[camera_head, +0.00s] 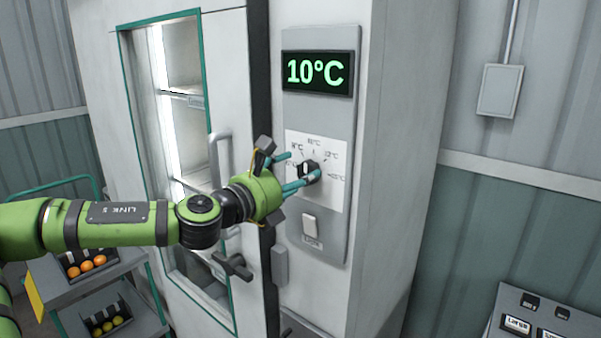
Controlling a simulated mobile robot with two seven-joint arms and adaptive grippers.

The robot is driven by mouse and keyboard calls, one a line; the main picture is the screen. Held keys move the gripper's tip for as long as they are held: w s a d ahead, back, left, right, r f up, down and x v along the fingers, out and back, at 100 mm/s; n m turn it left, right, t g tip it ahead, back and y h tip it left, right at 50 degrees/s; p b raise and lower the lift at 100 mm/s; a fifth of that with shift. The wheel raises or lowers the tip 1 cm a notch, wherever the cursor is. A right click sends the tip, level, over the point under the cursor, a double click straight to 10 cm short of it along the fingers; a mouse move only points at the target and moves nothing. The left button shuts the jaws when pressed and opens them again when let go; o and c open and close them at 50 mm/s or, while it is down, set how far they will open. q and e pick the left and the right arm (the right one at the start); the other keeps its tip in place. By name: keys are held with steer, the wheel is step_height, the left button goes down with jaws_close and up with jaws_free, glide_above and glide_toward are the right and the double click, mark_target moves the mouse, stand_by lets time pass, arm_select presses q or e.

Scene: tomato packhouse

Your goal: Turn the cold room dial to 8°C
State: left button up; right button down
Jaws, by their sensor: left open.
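The cold room dial (305,168) is a small black knob on a white scale plate (333,190) with temperature marks around it. The display (317,72) above it reads 10°C in green. My left gripper (302,165) is open at the dial, with one teal finger at its upper left and the other over its lower right. I cannot tell whether the fingers touch the knob. The fingers and gripper hide part of the dial and the left side of the scale. My right gripper is not in view.
A white switch (309,225) sits below the dial on the grey panel. The cold room door handle (219,160) is to the left, behind my arm. A trolley (95,287) with fruit stands lower left. A labelled control box (540,318) is lower right.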

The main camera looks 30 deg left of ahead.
arm_select(q)
steer(key=shift+w+d, duration=0.25)
steer(key=shift+w, duration=0.55)
steer(key=shift+c, duration=0.4)
steer(key=c, duration=1)
